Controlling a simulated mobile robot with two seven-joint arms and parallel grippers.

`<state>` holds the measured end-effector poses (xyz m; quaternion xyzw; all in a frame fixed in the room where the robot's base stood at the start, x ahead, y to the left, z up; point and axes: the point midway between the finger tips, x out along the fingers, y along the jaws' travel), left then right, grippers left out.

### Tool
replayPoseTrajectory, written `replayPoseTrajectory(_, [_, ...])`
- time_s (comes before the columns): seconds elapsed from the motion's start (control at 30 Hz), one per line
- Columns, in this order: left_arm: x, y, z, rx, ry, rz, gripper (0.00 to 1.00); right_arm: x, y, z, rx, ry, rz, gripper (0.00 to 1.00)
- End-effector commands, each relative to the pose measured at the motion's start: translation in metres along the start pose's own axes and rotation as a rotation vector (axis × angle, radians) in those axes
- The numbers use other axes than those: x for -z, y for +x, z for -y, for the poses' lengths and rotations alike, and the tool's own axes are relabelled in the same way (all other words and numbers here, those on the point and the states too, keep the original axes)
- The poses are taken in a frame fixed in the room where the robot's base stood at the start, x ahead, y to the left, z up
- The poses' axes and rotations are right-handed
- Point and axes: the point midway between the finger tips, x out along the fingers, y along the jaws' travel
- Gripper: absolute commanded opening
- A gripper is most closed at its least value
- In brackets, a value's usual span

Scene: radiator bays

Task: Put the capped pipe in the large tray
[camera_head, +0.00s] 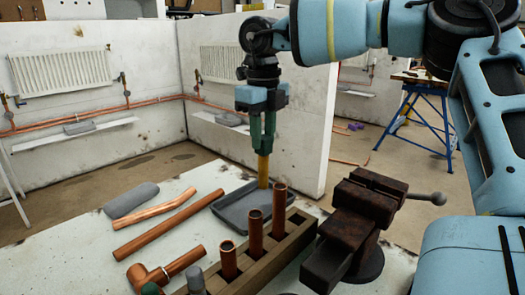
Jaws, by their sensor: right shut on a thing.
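My right gripper (263,140) points down over the tray, shut on a narrow yellow upright piece (264,170). Its upper part is hidden between the fingers, so I cannot tell whether it is the capped pipe. Its lower end is at or just above the grey tray (228,213); I cannot tell if it touches. The tray lies on the white worktop, partly hidden behind upright copper pipes. A grey-topped piece (196,281) and a dark green-topped piece (150,289) show at the bottom edge. My left gripper is not in view.
A wooden block (291,242) holds upright copper pipes (279,209) in front of the tray. A dark vise (350,228) stands to the right.

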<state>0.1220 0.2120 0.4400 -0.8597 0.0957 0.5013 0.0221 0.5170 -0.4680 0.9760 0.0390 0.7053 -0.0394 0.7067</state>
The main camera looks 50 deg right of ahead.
Motion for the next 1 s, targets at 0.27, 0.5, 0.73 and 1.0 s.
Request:
replayPoseTrajectory(0.27, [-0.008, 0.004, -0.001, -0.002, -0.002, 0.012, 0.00, 0.001, 0.034, 0.000, -0.001, -0.001, -0.005, 0.08])
replayPoseTrajectory(0.5, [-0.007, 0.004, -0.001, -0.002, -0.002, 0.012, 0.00, 0.000, 0.036, 0.000, 0.000, 0.000, -0.001, 0.08])
replayPoseTrajectory(0.73, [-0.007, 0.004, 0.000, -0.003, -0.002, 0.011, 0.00, 0.000, 0.039, 0.000, 0.000, 0.000, -0.001, 0.34])
replayPoseTrajectory(1.0, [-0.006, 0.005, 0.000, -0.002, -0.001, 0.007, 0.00, 0.000, 0.038, 0.000, 0.000, 0.000, -0.001, 0.48])
